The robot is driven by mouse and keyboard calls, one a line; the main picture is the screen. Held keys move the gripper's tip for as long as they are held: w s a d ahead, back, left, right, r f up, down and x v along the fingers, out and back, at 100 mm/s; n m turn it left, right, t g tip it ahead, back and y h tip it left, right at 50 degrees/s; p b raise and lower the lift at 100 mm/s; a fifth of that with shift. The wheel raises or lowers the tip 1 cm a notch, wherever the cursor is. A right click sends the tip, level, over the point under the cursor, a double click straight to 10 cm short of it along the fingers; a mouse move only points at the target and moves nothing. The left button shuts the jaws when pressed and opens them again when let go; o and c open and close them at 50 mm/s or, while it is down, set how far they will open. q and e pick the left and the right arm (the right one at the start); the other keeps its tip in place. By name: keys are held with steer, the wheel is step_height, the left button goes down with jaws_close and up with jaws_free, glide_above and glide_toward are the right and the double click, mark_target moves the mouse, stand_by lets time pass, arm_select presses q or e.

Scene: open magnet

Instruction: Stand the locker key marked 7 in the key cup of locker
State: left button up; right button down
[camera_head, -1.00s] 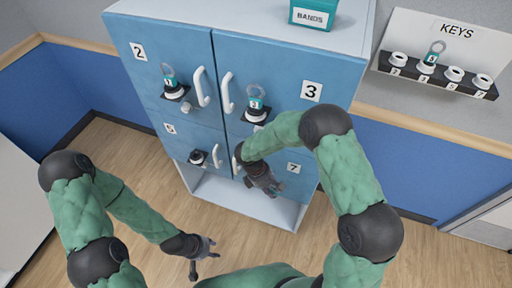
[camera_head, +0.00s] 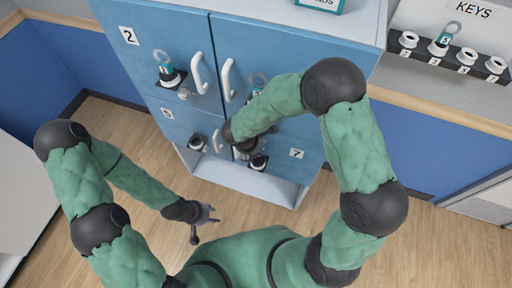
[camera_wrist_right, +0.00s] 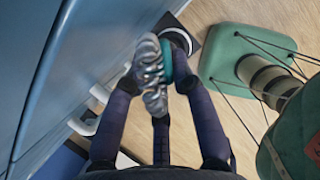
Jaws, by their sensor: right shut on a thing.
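My right gripper (camera_head: 250,150) is shut on a key at the lower right locker door, marked 7 (camera_head: 297,153). My left gripper (camera_head: 205,222) is open and empty, low over the floor.
Keys stand in cups on the doors of locker 2 (camera_head: 168,75) and locker 3 (camera_head: 256,84); the lower left cup (camera_head: 197,145) looks empty. White handles (camera_head: 228,80) stick out nearby. A wall key rack (camera_head: 450,58) at right holds one key.

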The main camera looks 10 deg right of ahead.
steer(key=b, duration=0.4)
glide_above(256, 157)
steer(key=s, duration=0.2)
steer(key=shift+w+a+f, duration=0.1)
steer(key=shift+f, duration=1.15)
steer(key=shift+a+f, duration=0.1)
steer(key=shift+f, duration=1.1)
steer(key=shift+s+f+b, duration=0.25)
steer(key=shift+f+b, duration=0.35)
steer(key=shift+f, duration=0.15)
steer(key=shift+w+f, duration=0.1)
steer(key=shift+w, duration=0.05)
steer(key=c, duration=1.2)
jaws_free()
steer(key=shift+w, duration=0.1)
steer(key=shift+c, duration=0.2)
steer(key=shift+o, duration=1.4)
steer(key=shift+w+d, duration=0.1)
steer(key=v, duration=1.2)
